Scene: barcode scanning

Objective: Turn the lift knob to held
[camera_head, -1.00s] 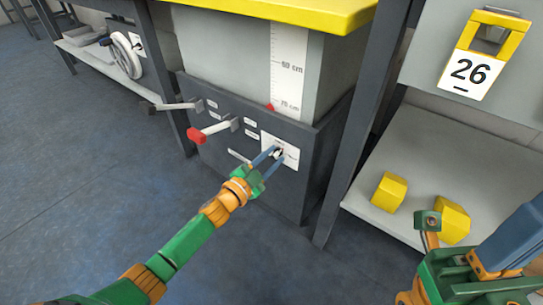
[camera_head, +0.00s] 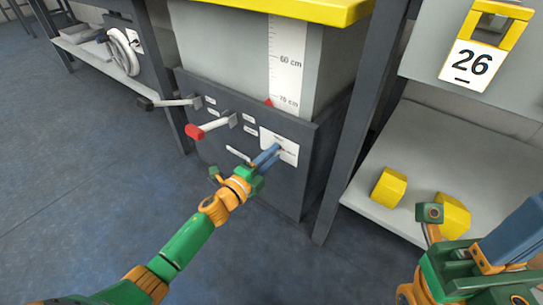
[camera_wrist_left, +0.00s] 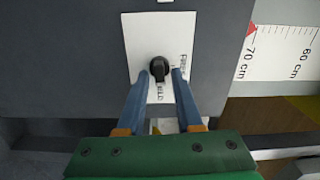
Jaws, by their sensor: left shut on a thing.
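The lift knob (camera_wrist_left: 160,68) is small and black on a white plate (camera_wrist_left: 133,48) in the left wrist view. The plate reads FREE at the knob's right and what looks like HELD below it. My left gripper (camera_wrist_left: 164,76) has its blue fingers on both sides of the knob, shut on it. In the head view the left gripper (camera_head: 277,150) reaches the white plate (camera_head: 291,155) on the dark panel, and its fingers hide the knob. I cannot tell the knob's exact pointing. My right gripper (camera_head: 510,240) is at the lower right, away from the panel, its fingertips unclear.
A red-gripped crank (camera_head: 210,127) and a dark-gripped crank (camera_head: 165,103) stick out left of the plate. A height scale (camera_head: 287,65) with a red pointer (camera_head: 268,102) rises above. A dark table leg (camera_head: 345,150) stands to the right; yellow blocks (camera_head: 389,187) lie on the shelf.

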